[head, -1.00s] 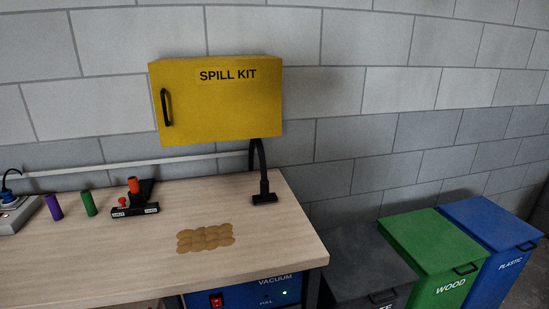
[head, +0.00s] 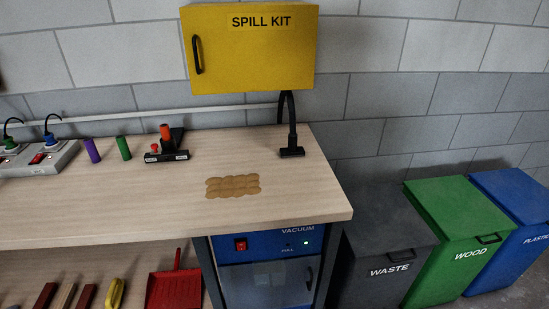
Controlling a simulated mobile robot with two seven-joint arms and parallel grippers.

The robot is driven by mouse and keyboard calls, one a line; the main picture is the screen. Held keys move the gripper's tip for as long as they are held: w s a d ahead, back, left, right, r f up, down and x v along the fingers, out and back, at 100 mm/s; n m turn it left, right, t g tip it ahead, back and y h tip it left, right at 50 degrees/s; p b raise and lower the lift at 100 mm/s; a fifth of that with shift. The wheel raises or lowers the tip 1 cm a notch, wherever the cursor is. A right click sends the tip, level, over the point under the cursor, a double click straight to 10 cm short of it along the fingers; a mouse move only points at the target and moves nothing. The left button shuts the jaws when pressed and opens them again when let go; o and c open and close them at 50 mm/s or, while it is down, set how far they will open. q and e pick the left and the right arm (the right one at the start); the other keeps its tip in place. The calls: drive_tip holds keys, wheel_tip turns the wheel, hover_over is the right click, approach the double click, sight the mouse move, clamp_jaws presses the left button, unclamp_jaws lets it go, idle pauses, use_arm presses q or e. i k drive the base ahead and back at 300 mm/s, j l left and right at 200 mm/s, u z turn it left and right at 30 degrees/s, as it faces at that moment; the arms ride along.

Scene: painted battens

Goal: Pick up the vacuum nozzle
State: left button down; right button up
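The black vacuum nozzle (head: 291,150) rests on the wooden bench top near its right back corner. Its flat head lies on the bench and its neck stands upright. A black hose (head: 287,105) rises from it and passes behind the yellow cabinet's lower edge. The blue vacuum unit (head: 265,262) stands under the bench, with a red switch (head: 240,244) and a small green light on its front. A patch of brown dust (head: 232,186) lies on the bench in front of the nozzle. Neither of my grippers shows in the head view.
The yellow spill kit cabinet (head: 250,60) hangs above the bench (head: 90,205). Purple (head: 92,150) and green (head: 123,147) cylinders, a black device (head: 167,153) and a socket strip (head: 40,158) stand at the left. Waste (head: 388,250), wood and plastic bins stand right. A red dustpan (head: 175,285) is below.

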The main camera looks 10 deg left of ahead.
sight(293, 150)
drive_tip(key=i+l, duration=0.15)
drive_tip(key=l, duration=0.2)
drive_tip(key=i+l+u, duration=0.1)
drive_tip(key=l, duration=0.3)
drive_tip(key=i+l, duration=0.2)
drive_tip(key=l, duration=0.15)
drive_tip(key=i+l+u, duration=0.1)
drive_tip(key=l, duration=0.3)
drive_tip(key=i+l, duration=0.15)
drive_tip(key=l, duration=0.2)
drive_tip(key=i+l, duration=0.15)
drive_tip(key=l, duration=0.25)
drive_tip(key=i+l+u, duration=0.1)
drive_tip(key=l, duration=0.3)
